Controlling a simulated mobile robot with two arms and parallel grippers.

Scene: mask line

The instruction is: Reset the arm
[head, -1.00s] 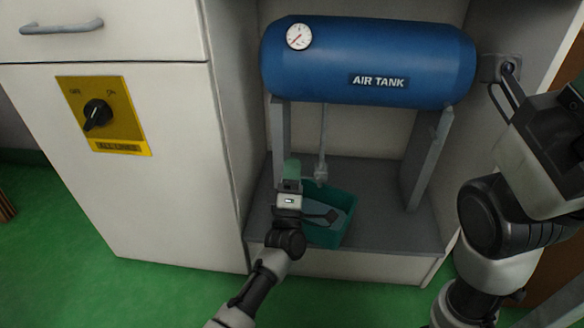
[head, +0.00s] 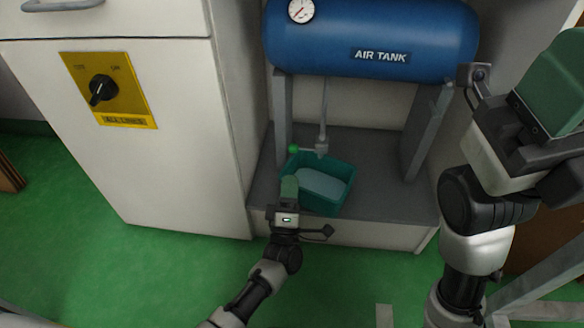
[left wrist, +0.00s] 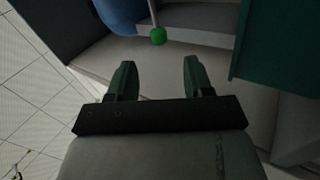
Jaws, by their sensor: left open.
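My left gripper (head: 289,189) is in front of the teal bin in the head view. In the left wrist view its two green fingers (left wrist: 158,78) stand apart with nothing between them. My right gripper (head: 553,85) is large at the right edge of the head view; its fingertips are not clear. The blue air tank (head: 375,35) stands on grey legs in the cabinet, with a gauge at its upper left. Below it a drain pipe ends in a green knob (head: 293,149), which also shows in the left wrist view (left wrist: 158,36). Neither gripper touches the knob.
The teal bin (head: 345,180) holds pale liquid and sits on the grey cabinet shelf (head: 390,195). A white cabinet with a yellow switch panel (head: 130,112) stands at left. The green floor (head: 170,265) in front is clear.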

